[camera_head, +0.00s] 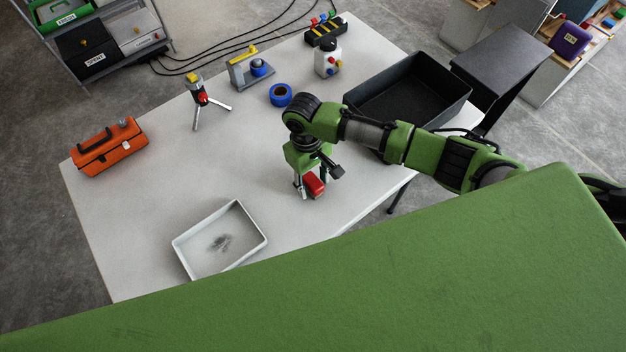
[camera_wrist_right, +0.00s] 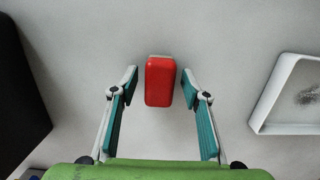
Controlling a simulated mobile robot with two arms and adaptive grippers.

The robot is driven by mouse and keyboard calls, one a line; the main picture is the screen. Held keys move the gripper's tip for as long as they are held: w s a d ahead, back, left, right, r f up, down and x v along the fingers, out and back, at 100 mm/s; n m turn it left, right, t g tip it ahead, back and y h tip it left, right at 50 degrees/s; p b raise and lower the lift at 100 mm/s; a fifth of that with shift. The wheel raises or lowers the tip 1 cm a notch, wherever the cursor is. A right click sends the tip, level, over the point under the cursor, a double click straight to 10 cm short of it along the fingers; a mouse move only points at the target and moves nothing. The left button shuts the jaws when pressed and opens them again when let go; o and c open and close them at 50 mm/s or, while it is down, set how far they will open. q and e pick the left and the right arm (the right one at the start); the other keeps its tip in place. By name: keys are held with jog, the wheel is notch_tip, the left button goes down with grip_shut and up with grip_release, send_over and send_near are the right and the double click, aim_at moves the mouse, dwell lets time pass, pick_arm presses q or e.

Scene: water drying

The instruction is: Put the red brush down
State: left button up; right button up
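The red brush (camera_head: 315,186) is on or just above the white table, below my right gripper (camera_head: 308,187). In the right wrist view the brush (camera_wrist_right: 160,82) shows as a red block between the two fingers of my right gripper (camera_wrist_right: 160,84). A gap shows between the brush and each teal-padded finger, so the gripper is open around it. I cannot tell whether the brush rests fully on the table. My left gripper is not in view.
A white tray (camera_head: 262,240) with a dark smudge stands front left; a black bin (camera_head: 455,108) is at the right. The table's middle left is clear.

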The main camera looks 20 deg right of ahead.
aim_at(309, 178)
notch_tip(309, 178, up, 12)
jog(key=w+b, duration=0.1)
jog(key=shift+w+a, duration=0.15)
jog(key=shift+a, duration=0.1)
jog(key=shift+r, duration=0.1)
dwell(0.6)
